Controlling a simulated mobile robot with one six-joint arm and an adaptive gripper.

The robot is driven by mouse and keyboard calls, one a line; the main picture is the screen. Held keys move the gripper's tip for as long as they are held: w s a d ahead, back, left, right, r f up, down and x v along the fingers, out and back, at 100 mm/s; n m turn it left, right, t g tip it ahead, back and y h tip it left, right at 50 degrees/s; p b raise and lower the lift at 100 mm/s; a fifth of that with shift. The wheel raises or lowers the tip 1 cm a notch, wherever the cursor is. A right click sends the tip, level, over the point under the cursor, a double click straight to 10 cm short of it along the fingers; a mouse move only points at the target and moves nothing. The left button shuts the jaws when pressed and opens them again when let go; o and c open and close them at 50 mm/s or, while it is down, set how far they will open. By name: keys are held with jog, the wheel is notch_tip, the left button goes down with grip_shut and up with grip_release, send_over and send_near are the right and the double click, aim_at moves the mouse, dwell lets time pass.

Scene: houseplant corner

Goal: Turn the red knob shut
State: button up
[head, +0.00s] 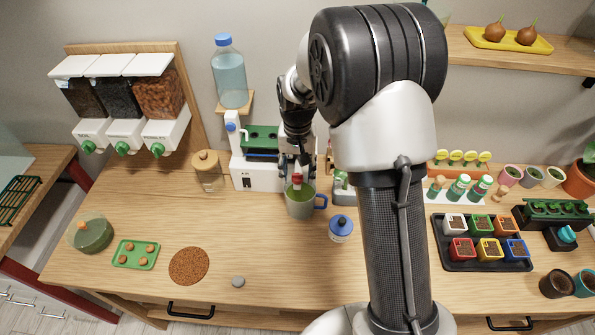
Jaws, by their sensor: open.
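The red knob (297,179) is a small red and white piece seen just above a green mug with a blue handle (299,204). My gripper (297,168) points down at the knob, its fingers at or around it. The fingers are open; whether they touch the knob is too small to tell. My arm hides part of the white machine behind the knob, so the knob's mounting does not show clearly.
A white machine with a green tray (262,135) stands left of my gripper, under a water bottle (229,72). A glass jar (207,170) and a blue-lidded jar (341,228) stand nearby. A black tray of colored pots (438,262) is right. The front middle table is mostly clear.

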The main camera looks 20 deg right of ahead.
jog(key=shift+c, duration=0.4)
jog(key=c, duration=1)
jog(key=n+p, duration=0.1)
jog(key=n, duration=0.3)
jog(key=shift+n, duration=0.3)
jog(key=n+p, duration=0.1)
jog(key=n, duration=0.3)
jog(key=shift+n, duration=0.3)
jog(key=n+p, duration=0.1)
jog(key=n, duration=0.3)
jog(key=shift+n, duration=0.3)
jog(key=shift+n+p, duration=0.35)
jog(key=shift+n, duration=1.75)
